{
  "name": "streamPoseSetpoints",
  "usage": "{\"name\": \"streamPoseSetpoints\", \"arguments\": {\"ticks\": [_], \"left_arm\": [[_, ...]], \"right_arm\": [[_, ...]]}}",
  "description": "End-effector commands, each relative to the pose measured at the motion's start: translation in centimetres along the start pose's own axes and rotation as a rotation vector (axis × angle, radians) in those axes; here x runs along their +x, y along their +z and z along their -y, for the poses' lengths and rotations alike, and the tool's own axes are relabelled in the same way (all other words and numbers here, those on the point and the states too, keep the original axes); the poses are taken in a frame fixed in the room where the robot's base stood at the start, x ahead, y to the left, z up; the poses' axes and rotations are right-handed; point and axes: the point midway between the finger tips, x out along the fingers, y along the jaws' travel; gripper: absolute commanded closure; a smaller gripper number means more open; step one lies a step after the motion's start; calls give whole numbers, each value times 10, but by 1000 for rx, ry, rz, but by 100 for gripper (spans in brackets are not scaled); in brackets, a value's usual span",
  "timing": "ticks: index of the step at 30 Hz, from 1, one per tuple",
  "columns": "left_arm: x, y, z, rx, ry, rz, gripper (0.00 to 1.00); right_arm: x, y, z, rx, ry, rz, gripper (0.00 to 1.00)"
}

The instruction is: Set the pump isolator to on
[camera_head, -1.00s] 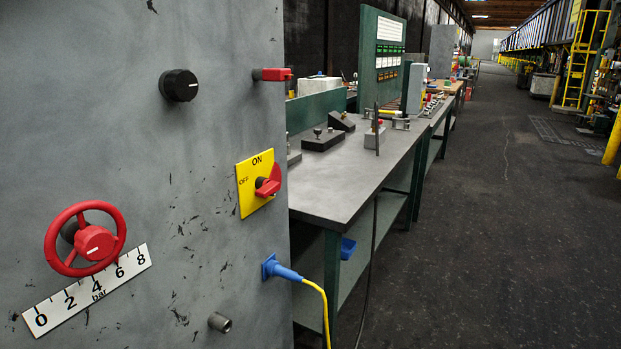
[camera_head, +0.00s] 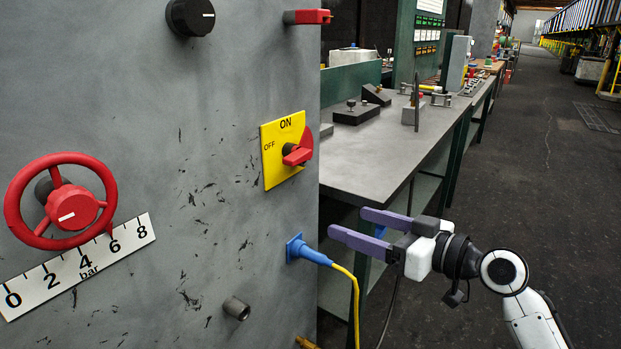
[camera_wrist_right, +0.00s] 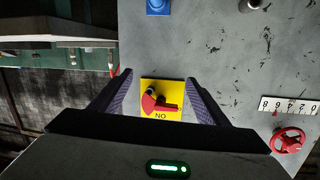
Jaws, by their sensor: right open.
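The pump isolator is a yellow plate (camera_head: 271,176) with a red rotary handle (camera_head: 297,155) on the grey panel. ON is printed at its top and OFF at its left. The handle lies roughly sideways, its long end toward the OFF side. My right gripper (camera_head: 349,222) is open and empty, below and to the right of the isolator and apart from it. In the right wrist view the picture is upside down; the plate (camera_wrist_right: 147,85) and handle (camera_wrist_right: 160,104) show between the two purple fingers (camera_wrist_right: 159,76). My left gripper is not in view.
A blue plug (camera_head: 304,250) with a yellow cable sticks out below the isolator. A red lever (camera_head: 308,17), black knob (camera_head: 190,17), red handwheel (camera_head: 70,212) and pipe stub (camera_head: 236,308) also project from the panel. A workbench (camera_head: 372,160) stands behind its right edge.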

Motion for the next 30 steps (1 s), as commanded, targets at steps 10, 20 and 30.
{"name": "streamPoseSetpoints", "arguments": {"ticks": [10, 20, 30], "left_arm": [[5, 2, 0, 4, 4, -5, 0], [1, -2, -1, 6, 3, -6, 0], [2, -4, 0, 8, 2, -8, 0]], "right_arm": [[-3, -101, 16, -114, -140, -127, 31], [52, -109, 25, -110, -142, -128, 31], [90, -112, 30, -112, -139, -127, 31]]}}
